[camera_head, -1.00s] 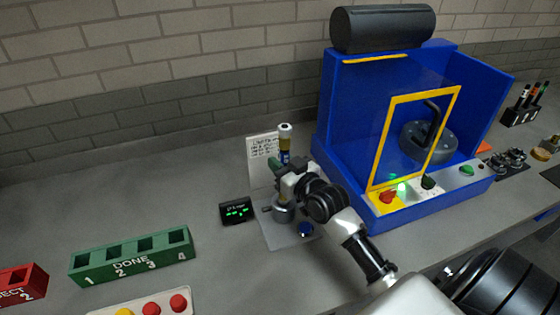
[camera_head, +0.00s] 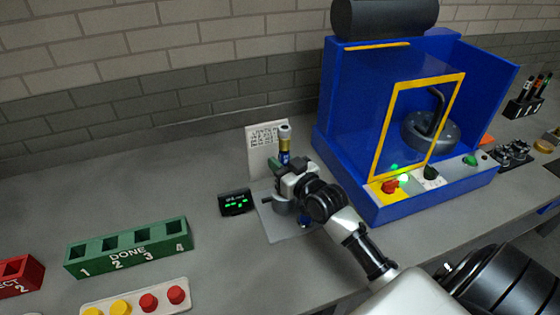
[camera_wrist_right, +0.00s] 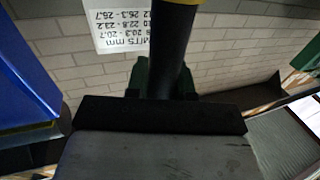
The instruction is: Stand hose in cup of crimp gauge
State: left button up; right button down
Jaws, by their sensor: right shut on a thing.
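My right gripper (camera_head: 285,170) is shut on the hose (camera_head: 285,145). In the right wrist view the dark hose (camera_wrist_right: 168,50) rises from the jaws. The crimp gauge (camera_head: 284,205) is a grey metal cup on a light plate, directly below and partly behind my gripper. The hose's lower end is hidden by the gripper, so I cannot tell whether it is inside the cup. A black readout (camera_head: 235,202) with green digits stands left of the gauge. My left gripper is not in view.
A blue crimping machine (camera_head: 350,150) with a yellow-framed guard stands close on the right. A white chart (camera_head: 262,140) stands behind the gauge. A green DONE rack (camera_head: 128,255), a red rack (camera_head: 20,275) and a button panel (camera_head: 135,300) are at left. The bench between rack and readout is clear.

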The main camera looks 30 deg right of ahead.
jog(key=shift+f+b, duration=0.4)
jog(key=shift+f, duration=0.25)
jog(key=c, duration=0.9)
grip_release()
jog(key=shift+s+f, duration=0.1)
jog(key=s+b, duration=0.2)
jog(key=s, duration=0.8)
jog(key=shift+s+d, duration=0.35)
jog(key=shift+d, duration=0.05)
